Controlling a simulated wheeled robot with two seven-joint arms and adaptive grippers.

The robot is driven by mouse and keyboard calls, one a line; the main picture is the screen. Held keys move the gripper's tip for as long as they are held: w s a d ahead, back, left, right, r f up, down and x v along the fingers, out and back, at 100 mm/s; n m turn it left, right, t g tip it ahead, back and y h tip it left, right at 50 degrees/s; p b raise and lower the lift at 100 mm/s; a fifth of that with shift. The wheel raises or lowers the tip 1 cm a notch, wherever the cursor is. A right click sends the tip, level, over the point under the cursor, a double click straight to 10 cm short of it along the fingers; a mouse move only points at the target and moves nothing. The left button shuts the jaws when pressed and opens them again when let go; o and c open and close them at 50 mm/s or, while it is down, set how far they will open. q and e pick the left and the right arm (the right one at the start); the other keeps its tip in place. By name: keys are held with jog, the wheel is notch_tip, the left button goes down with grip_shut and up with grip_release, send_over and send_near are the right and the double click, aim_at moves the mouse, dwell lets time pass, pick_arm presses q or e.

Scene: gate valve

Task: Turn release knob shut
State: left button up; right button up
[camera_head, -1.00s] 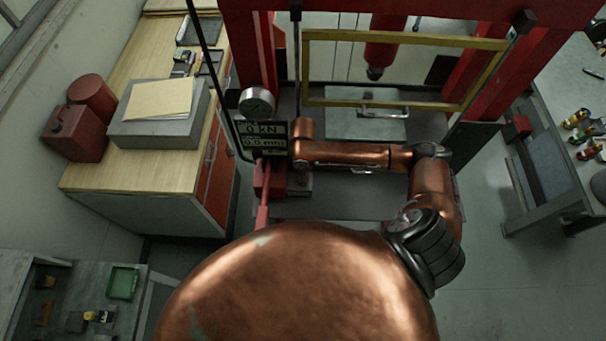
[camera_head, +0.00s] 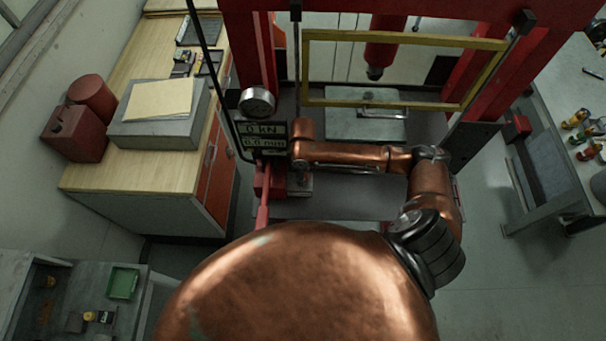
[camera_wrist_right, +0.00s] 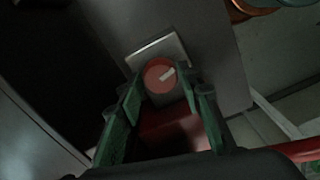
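A narrow gap shows at the right finger; whether the left finger touches is unclear. In the head view my copper right arm reaches left across the press and hides the knob and the gripper. My left gripper is not in view.
The red press frame (camera_head: 258,45) carries a round gauge (camera_head: 257,102), a small display (camera_head: 264,136) and a yellow-framed guard (camera_head: 305,70). A red lever (camera_head: 263,205) stands left of my arm. A wooden-topped bench (camera_head: 90,178) is at the left, a tool table at the right.

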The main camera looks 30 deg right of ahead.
jog(key=o, duration=0.3)
notch_tip(320, 180, up, 12)
dwell(0.6)
jog(key=shift+s+f, duration=0.1)
